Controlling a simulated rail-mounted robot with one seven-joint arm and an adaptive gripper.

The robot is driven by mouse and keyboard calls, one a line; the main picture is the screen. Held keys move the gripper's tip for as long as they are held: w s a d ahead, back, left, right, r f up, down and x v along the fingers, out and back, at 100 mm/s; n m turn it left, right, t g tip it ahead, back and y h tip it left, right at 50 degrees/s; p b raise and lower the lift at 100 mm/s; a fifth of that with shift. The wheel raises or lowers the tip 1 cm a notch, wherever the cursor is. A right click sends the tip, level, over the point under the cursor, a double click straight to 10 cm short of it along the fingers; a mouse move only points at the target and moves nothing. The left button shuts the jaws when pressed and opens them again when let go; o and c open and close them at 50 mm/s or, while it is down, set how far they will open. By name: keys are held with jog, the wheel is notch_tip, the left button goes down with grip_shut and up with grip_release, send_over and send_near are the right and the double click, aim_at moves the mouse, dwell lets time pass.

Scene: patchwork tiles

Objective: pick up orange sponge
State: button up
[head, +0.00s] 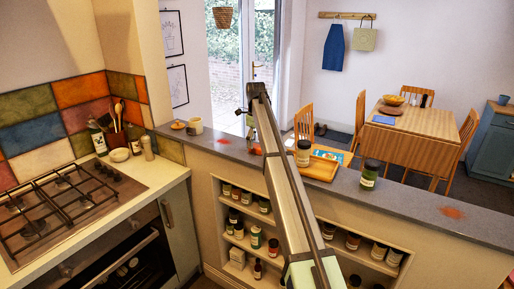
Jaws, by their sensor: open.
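An orange patch (257,149), which looks like the orange sponge, lies on the grey ledge (410,194) just behind my arm. My arm covers part of it, so its full shape is hidden. My arm rises from the bottom of the head view and bends near the top middle. My gripper (251,134) hangs down beyond that bend, above the ledge and close to the orange patch. It is small and partly hidden by the arm. It is open, and I see nothing held in it. I cannot tell the exact gap to the patch.
A mug (194,126) stands left on the ledge. A wooden tray (322,172) with a jar (303,153) sits right of my arm, then a dark green jar (370,175). Reddish stains (452,213) mark the ledge. Shelves of jars lie below; a stove (62,205) is left.

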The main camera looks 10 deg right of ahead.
aim_at(256, 146)
jog(key=shift+f, duration=1.1)
jog(key=c, duration=0.9)
jog(key=shift+r, duration=0.1)
jog(key=shift+r+b, duration=0.8)
jog(key=shift+r, duration=9.15)
jog(key=shift+c, duration=1.1)
